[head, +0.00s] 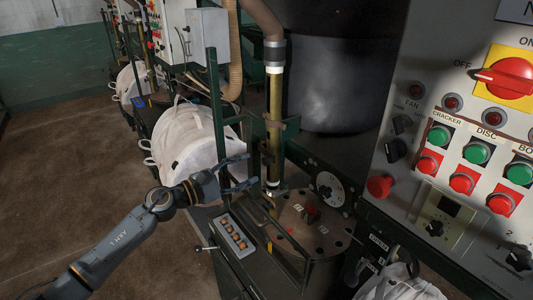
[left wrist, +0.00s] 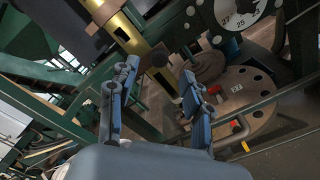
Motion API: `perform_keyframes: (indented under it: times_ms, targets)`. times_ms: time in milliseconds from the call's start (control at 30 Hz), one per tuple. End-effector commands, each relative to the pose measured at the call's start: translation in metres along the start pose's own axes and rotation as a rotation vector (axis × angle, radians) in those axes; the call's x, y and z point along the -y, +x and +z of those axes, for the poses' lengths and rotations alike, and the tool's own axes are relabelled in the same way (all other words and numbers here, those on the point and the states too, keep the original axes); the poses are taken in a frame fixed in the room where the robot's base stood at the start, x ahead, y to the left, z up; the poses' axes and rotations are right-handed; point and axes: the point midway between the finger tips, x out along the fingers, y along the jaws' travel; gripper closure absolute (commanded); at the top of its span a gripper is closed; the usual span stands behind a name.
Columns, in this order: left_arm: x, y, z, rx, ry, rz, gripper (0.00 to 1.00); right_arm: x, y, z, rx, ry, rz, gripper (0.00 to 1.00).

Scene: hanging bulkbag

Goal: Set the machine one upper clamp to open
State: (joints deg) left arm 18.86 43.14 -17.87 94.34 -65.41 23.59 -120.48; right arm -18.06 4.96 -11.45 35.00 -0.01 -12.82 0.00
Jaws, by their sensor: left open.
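My left gripper (head: 250,170) is open and empty, in front of a vertical brass tube (head: 275,130) on the near machine. In the left wrist view its two fingers (left wrist: 158,68) are spread apart, with the brass tube (left wrist: 122,32) and a round brown plate with holes (left wrist: 245,98) beyond them. A small box with a row of orange-lit switches (head: 232,235) lies below the gripper in the head view. Small dark label plates (head: 378,242) are at the lower centre; their text is unclear. I cannot tell which control is the upper clamp. My right gripper is not in view.
A control panel with a red rotary switch (head: 510,78) and green and red buttons (head: 476,152) fills the right. White bulk bags (head: 188,140) hang at the left behind the gripper. Green frame bars (head: 216,100) stand close to the gripper. Open floor (head: 60,180) lies left.

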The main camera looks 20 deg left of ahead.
Motion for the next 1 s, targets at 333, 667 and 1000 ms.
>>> perform_keyframes:
  times_ms: [333, 667, 1000]
  targets:
    - [-0.002, 0.062, 0.001, -0.001, -0.004, 0.001, 0.50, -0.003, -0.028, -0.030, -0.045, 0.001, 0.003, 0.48]
    - [0.001, 0.073, -0.001, -0.001, -0.002, -0.001, 0.50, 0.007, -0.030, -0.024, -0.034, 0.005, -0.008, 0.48]
    - [0.001, 0.072, -0.001, -0.001, -0.003, -0.002, 0.95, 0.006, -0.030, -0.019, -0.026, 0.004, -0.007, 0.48]
